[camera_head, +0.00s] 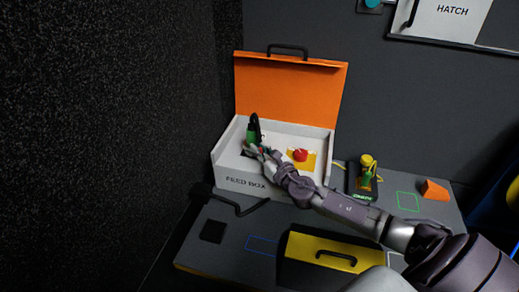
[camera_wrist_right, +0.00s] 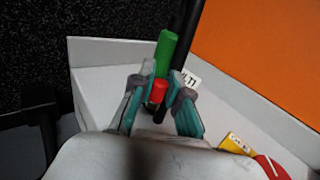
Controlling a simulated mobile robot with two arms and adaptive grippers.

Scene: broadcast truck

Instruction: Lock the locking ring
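The white feed box (camera_head: 243,182) stands at the back of the table with its orange lid (camera_head: 288,88) up. Inside, at its left, a green connector part (camera_head: 251,137) with a black cable stands upright; it also shows in the right wrist view (camera_wrist_right: 166,52). A small red piece (camera_wrist_right: 158,91) shows just below it in the wrist view. I cannot tell which part is the locking ring. My right gripper (camera_head: 259,150) reaches into the box; in the wrist view its two fingers (camera_wrist_right: 159,84) stand apart on either side of the red piece. My left gripper is out of view.
A red button on a yellow plate (camera_head: 301,155) sits in the box, right of my gripper. A yellow-topped device (camera_head: 367,162) and an orange wedge (camera_head: 434,190) stand at the right. A yellow-and-black case (camera_head: 334,249) is in front. A dark wall rises at the left.

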